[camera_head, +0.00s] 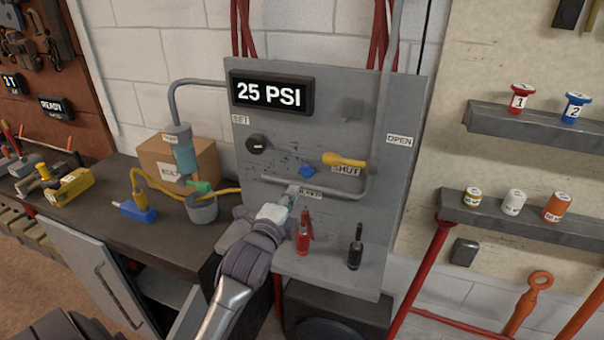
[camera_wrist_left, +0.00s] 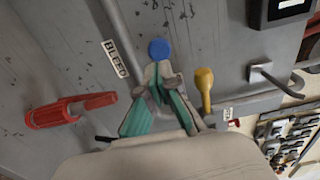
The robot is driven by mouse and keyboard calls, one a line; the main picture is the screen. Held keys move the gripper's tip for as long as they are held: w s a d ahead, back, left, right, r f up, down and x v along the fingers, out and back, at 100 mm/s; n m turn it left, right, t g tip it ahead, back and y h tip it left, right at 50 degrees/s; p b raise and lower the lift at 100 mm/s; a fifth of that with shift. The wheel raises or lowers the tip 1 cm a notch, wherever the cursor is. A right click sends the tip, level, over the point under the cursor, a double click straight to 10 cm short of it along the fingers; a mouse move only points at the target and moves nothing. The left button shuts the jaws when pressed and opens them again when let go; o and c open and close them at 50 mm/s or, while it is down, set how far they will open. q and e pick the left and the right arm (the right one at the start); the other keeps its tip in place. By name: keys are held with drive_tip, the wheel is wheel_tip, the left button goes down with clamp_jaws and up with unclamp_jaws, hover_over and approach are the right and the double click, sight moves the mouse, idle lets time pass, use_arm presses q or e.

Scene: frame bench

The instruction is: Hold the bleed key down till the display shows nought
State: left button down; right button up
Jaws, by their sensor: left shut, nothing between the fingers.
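The display (camera_head: 270,92) at the top of the grey panel (camera_head: 400,110) reads 25 PSI. A blue round key (camera_head: 307,171) sits on the panel, above a small white label that reads BLEED in the left wrist view (camera_wrist_left: 115,60). My left gripper (camera_head: 291,192) is in front of the panel, just below and left of the blue key. Its fingers are shut and hold nothing. In the left wrist view the fingertips (camera_wrist_left: 160,80) point at the blue key (camera_wrist_left: 158,48), which shows whole just beyond them. I cannot tell whether they touch it.
A yellow lever (camera_head: 343,159) points left beside the SHUT label, close to the blue key. A black knob (camera_head: 257,144) is at left. A grey pipe crosses the panel. Red (camera_head: 304,238) and black (camera_head: 355,250) handled tools are below. The bench (camera_head: 130,240) at left is cluttered.

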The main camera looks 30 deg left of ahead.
sight(305, 172)
use_arm(q)
drive_tip(key=p+x, duration=0.1)
drive_tip(key=x, duration=0.5)
drive_tip(key=shift+r+p, duration=0.1)
drive_tip(key=shift+p, duration=0.3)
drive_tip(key=shift+w+a, duration=0.15)
drive_tip(key=shift+w, duration=0.3)
